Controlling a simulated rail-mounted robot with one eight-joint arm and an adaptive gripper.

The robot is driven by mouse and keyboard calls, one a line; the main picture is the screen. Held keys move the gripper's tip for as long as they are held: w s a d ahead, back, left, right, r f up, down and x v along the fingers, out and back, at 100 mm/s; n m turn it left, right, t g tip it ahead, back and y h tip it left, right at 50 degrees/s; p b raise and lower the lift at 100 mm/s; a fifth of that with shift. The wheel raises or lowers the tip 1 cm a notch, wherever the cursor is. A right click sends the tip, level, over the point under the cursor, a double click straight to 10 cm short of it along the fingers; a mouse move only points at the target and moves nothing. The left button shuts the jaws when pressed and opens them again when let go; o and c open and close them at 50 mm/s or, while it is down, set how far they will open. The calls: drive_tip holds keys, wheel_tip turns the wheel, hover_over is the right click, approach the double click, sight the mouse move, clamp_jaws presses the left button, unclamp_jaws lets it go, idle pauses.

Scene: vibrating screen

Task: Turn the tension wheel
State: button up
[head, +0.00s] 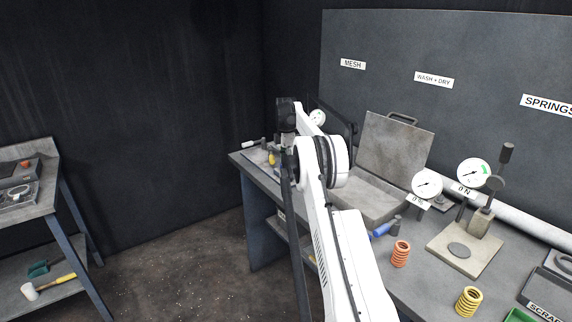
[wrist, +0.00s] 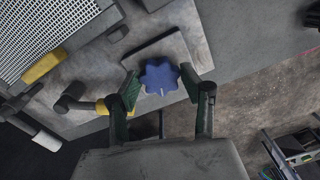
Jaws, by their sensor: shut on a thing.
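The tension wheel is a blue lobed knob (wrist: 160,77) with a small white mark near its lower edge, seen in the wrist view. My gripper (wrist: 159,84) has its two green-padded fingers on either side of the knob, shut on it. In the head view my white arm reaches to the far left end of the bench, and the wrist (head: 287,115) hides the wheel and the fingertips there.
In the wrist view a mesh panel (wrist: 50,30) and yellow-handled tools lie left of the knob. In the head view the bench holds an open grey case (head: 394,146), dial gauges (head: 427,184), an orange spring (head: 401,253) and a yellow spring (head: 468,301).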

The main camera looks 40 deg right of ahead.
drive_tip(key=shift+n, duration=1.9)
drive_tip(key=o, duration=1.1)
drive_tip(key=shift+r, duration=3.8)
